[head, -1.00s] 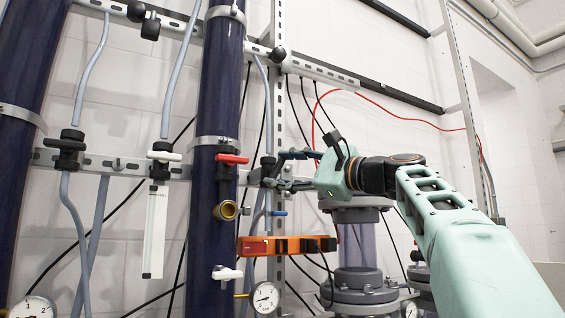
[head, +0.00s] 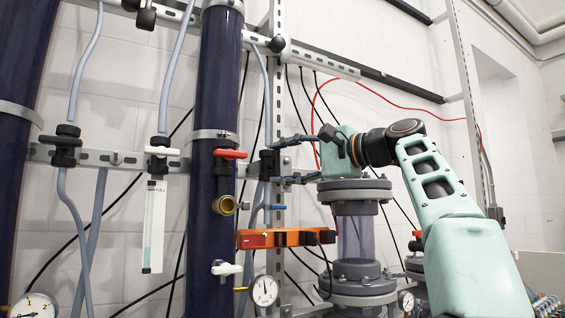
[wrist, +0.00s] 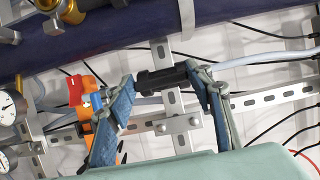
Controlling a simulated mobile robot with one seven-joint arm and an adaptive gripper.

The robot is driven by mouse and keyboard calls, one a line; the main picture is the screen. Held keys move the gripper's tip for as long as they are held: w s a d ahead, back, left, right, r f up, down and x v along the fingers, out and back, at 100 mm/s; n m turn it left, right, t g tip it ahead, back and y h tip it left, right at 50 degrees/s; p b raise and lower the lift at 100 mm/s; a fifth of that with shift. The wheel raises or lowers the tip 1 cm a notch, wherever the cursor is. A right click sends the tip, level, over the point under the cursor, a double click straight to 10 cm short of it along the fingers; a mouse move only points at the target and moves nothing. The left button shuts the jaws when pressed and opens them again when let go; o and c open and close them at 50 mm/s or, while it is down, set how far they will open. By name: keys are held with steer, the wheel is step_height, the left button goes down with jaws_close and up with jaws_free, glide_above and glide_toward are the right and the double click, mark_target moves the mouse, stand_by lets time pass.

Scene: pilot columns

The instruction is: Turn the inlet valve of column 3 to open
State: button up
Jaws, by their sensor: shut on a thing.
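My gripper (head: 272,162) is at the black valve (head: 265,163) on a grey hose, just right of the middle dark column. In the wrist view the two blue-grey fingers (wrist: 167,84) are shut on this black valve (wrist: 160,78), one at each end. The middle dark column (head: 214,90) carries a red-handled valve (head: 230,154), a brass port (head: 224,205) and a white-handled valve (head: 227,269). I cannot read any column number or make out whether the held valve is open.
An orange bar (head: 285,238) with black knobs sits just below my gripper, with a small blue handle (head: 277,207) above it. A flanged clear column (head: 356,235) stands close under my wrist. A pressure gauge (head: 264,290) is lower down. Cables hang behind.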

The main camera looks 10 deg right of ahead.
stand_by(0.3)
steer(key=o, duration=1.2)
steer(key=shift+c, duration=0.2)
steer(key=v, duration=1.2)
